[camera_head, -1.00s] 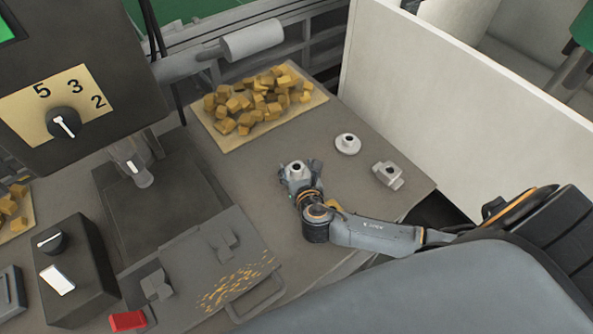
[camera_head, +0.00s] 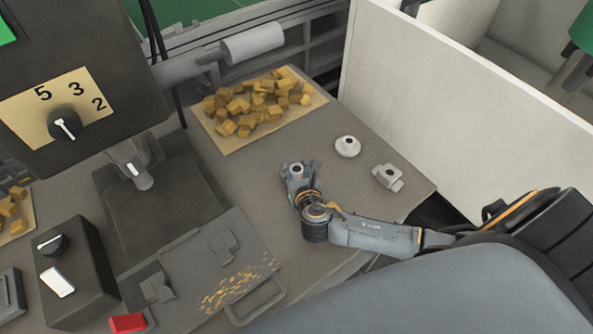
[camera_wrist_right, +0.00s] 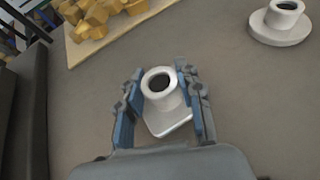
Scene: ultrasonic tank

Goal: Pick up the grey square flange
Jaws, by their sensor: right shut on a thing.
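The grey square flange (camera_wrist_right: 167,102) has a round collar with a dark bore on a flat, straight-edged base. It stands upright between the fingers of my right gripper (camera_wrist_right: 162,100), which is shut on it, one finger on each side. In the head view the flange (camera_head: 297,169) shows at the tip of my right gripper (camera_head: 299,171), over the grey table. I cannot tell whether its base touches the table. My left gripper is not in view.
A round flange (camera_head: 347,147) and another light grey flanged part (camera_head: 388,177) lie to the right. A tan mat (camera_head: 240,143) with several yellow-brown blocks lies behind. A tank lid with a handle (camera_head: 257,301) is at the front left. A white partition (camera_head: 470,110) stands at the right.

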